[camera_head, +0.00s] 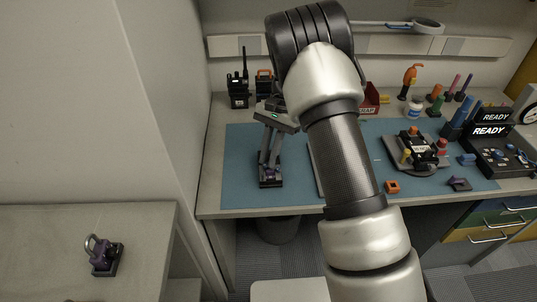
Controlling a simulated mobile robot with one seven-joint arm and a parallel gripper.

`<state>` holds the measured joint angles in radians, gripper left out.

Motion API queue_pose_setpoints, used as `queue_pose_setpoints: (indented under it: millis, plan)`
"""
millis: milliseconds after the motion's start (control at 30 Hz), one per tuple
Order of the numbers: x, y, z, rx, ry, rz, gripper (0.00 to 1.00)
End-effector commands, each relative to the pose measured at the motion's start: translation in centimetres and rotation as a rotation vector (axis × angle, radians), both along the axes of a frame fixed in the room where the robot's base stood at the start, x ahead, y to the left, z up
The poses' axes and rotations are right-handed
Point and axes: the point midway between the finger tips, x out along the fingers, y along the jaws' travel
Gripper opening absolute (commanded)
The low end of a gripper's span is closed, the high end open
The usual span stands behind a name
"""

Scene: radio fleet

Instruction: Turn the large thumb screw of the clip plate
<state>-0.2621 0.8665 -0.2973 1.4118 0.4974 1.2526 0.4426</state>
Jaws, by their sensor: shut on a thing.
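My gripper (269,166) points down over the left part of the blue mat. Its two fingers are closed around the top of a small purple part (269,175) on a black block (270,184). The block rests on the mat. The purple part looks like the thumb screw on the clip plate, but it is too small to be sure. The fingers hide much of it, so its turn angle cannot be read.
A similar purple and black piece (104,258) with a metal loop sits on the left side table. A radio (238,90) stands at the back left. A fixture (415,152) and READY boxes (490,131) stand right. My arm covers the bench's middle.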

Motion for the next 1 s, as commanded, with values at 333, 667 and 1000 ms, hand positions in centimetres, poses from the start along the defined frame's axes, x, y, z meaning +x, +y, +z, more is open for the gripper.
queue_pose_setpoints:
  millis: [333, 667, 1000]
  plan:
    - [0.0, 0.0, 0.0, 0.0, 0.001, 0.002, 0.24]
    - [1.4, -1.0, 4.2, 0.001, -0.003, 0.002, 0.24]
    - [3.9, -3.0, 11.9, 0.001, -0.003, 0.001, 0.24]
